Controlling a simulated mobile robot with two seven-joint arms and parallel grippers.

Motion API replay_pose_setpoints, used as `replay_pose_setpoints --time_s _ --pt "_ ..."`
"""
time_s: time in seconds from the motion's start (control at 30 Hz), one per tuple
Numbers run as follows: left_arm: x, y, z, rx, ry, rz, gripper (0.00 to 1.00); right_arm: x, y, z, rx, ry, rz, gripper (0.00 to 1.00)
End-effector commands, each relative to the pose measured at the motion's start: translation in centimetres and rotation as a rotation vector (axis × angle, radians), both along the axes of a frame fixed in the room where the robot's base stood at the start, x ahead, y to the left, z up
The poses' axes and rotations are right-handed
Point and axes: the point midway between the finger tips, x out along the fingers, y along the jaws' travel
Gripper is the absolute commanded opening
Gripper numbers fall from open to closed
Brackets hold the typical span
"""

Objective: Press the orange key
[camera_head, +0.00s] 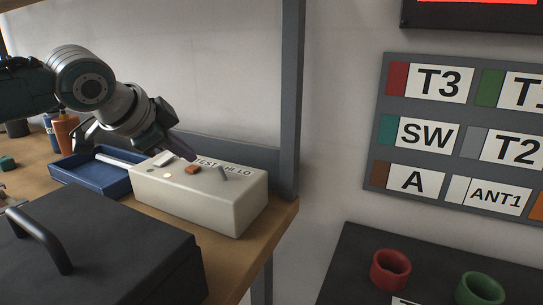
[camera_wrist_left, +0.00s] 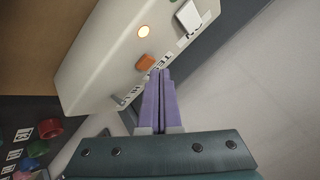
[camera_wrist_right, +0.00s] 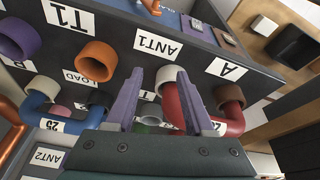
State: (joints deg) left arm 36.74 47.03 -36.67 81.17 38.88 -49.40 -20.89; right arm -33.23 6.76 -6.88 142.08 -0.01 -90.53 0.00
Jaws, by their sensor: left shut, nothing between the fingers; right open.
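The orange key (camera_head: 193,169) is a small block on top of a cream box (camera_head: 205,204) on the wooden shelf. It also shows in the left wrist view (camera_wrist_left: 145,61), between a lit round lamp and printed lettering. My left gripper (camera_head: 189,156) is shut and empty, its purple fingers angled down over the box. In the left wrist view its fingertips (camera_wrist_left: 160,72) are just beside the orange key; I cannot tell whether they touch the box. My right gripper (camera_wrist_right: 155,92) is open in the right wrist view, in front of a panel of coloured ports, and is not in the head view.
A blue tray (camera_head: 62,169) sits left of the box. A black case with a handle (camera_head: 150,250) stands in front. A grey upright (camera_head: 291,100) rises behind the box's right side. Coloured rings and hoses, including a red hose (camera_wrist_right: 190,105), surround my right gripper.

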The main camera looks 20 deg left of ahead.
Motion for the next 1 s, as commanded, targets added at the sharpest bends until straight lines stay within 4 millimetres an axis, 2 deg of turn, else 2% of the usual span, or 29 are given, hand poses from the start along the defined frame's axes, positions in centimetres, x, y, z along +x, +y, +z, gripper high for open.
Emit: replay_pose_setpoints --time_s 0.3,0.9,1.0 --pt "0.0 0.0 0.4 0.000 0.000 0.000 0.00 0.0 -0.1 0.4 -0.004 0.000 0.003 0.53" --pt "0.0 0.0 5.8 0.000 0.001 -0.001 0.00 0.0 -0.1 7.0 -0.004 0.000 0.003 0.53" --pt "0.0 0.0 6.1 0.000 0.001 -0.001 0.00 0.0 -0.1 7.4 -0.004 -0.001 0.003 0.53"
